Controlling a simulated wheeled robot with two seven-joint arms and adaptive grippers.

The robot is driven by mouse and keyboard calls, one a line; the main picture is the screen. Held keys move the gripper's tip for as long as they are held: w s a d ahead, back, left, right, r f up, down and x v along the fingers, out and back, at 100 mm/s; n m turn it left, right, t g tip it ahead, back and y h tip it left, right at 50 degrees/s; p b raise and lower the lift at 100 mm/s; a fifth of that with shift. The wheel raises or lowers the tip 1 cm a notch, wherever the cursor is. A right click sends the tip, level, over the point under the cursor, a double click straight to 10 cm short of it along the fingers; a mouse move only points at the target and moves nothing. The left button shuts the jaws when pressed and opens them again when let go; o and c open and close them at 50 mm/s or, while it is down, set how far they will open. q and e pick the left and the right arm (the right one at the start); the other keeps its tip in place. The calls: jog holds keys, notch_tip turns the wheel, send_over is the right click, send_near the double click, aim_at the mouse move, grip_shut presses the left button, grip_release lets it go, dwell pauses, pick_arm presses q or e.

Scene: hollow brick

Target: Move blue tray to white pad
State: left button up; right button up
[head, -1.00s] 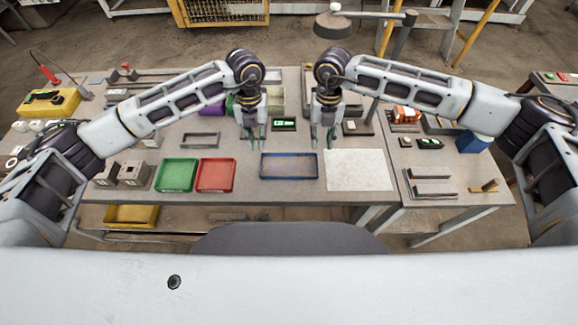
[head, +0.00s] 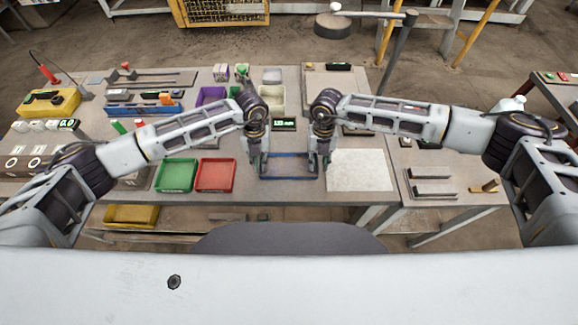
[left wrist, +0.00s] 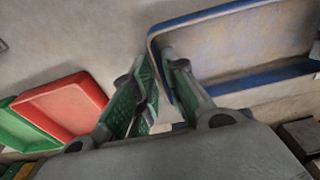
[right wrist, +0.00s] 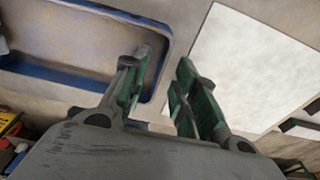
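The blue tray (head: 289,178) lies flat on the table, with a worn brownish floor and blue rim. The white pad (head: 360,170) lies flat just right of it. My left gripper (head: 259,170) is at the tray's left side; in the left wrist view its fingers (left wrist: 155,95) are apart, one close to the tray rim (left wrist: 152,52). My right gripper (head: 321,165) is at the tray's right side; in the right wrist view its fingers (right wrist: 160,85) are apart near the tray's right rim (right wrist: 168,45). I cannot tell whether the rim is between the fingers. The pad also shows there (right wrist: 255,65).
A red tray (head: 216,174) and a green tray (head: 177,175) stand left of the blue tray. A small display (head: 284,123) and coloured bins (head: 212,95) are behind. Grey bars (head: 430,180) lie right of the pad. The pad is bare.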

jog(key=shift+f, duration=0.2)
jog(key=shift+c, duration=0.2)
grip_shut()
